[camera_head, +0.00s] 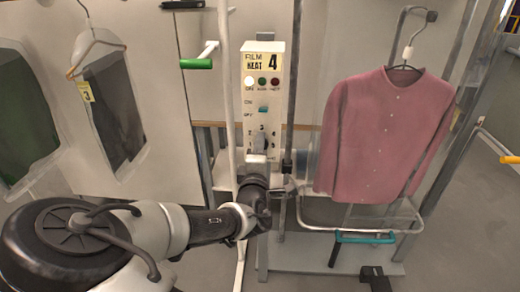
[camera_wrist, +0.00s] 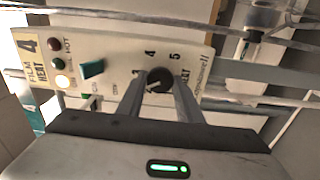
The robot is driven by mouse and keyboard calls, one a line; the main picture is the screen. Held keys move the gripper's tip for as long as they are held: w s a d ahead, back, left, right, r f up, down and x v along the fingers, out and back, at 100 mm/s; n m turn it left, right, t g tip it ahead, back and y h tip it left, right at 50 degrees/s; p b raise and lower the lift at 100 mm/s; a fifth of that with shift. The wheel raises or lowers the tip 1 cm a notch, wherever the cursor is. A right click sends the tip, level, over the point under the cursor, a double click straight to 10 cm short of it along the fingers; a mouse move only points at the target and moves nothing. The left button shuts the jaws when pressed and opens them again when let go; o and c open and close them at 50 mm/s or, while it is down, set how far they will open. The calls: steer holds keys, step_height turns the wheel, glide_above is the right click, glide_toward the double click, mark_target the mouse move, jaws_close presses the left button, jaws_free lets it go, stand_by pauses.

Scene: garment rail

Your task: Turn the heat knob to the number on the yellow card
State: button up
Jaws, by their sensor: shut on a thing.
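The yellow card (camera_head: 263,62) at the top of the pale control panel (camera_head: 277,100) reads "FILM HEAT 4". It also shows sideways in the wrist view (camera_wrist: 34,62). The dark round heat knob (camera_wrist: 160,79) sits low on the panel, with numbers around it; 4 and 5 are readable beyond it in the wrist view. My gripper (camera_wrist: 160,92) is shut on the knob, one finger on each side. In the head view my gripper (camera_head: 257,158) covers the lower panel. The fingers partly hide the dial, and I cannot tell which number the knob points to.
A teal switch (camera_wrist: 92,68) and several indicator lamps sit on the panel; the white lamp (camera_wrist: 63,81) looks lit. A green-ended handle (camera_head: 197,64) sticks out at left. A bagged pink cardigan (camera_head: 385,135) hangs at right, and dark bagged garments (camera_head: 114,110) at left.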

steer(key=shift+d+r+m+b, duration=0.1)
steer(key=shift+m+b, duration=2.3)
steer(key=shift+m, duration=2)
steer(key=shift+d+r+m+b, duration=0.1)
steer(key=shift+m+b, duration=2.25)
steer(key=shift+m, duration=2.05)
steer(key=shift+a, duration=0.1)
steer(key=o, duration=1)
